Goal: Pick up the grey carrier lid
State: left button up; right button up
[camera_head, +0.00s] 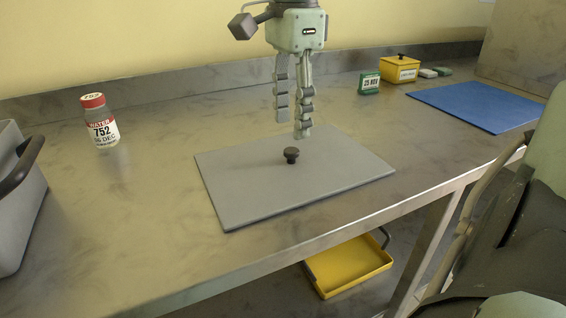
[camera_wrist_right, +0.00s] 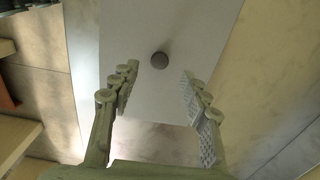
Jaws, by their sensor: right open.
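The grey carrier lid (camera_head: 238,180) is a flat rectangular plate lying on the metal bench, with a dark round knob (camera_head: 291,155) standing at its middle. My right gripper (camera_head: 292,128) points down above the lid, open and empty, with its fingertips a little above the knob. In the right wrist view the lid (camera_wrist_right: 130,30) fills the upper middle. The knob (camera_wrist_right: 160,60) shows between and just beyond the two spread fingertips of the right gripper (camera_wrist_right: 160,78). My left gripper does not show.
A grey carrier box (camera_head: 25,210) with a dark handle stands at the left edge. A blue mat (camera_head: 475,105), a yellow box (camera_head: 400,70) and a green block (camera_head: 369,84) are at the back right. A yellow tray (camera_head: 345,265) sits below the bench.

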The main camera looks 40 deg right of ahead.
aim_at(291, 150)
notch_tip(291, 150, down, 5)
jog(key=shift+f, duration=0.2)
jog(key=shift+c, duration=0.2)
grip_shut()
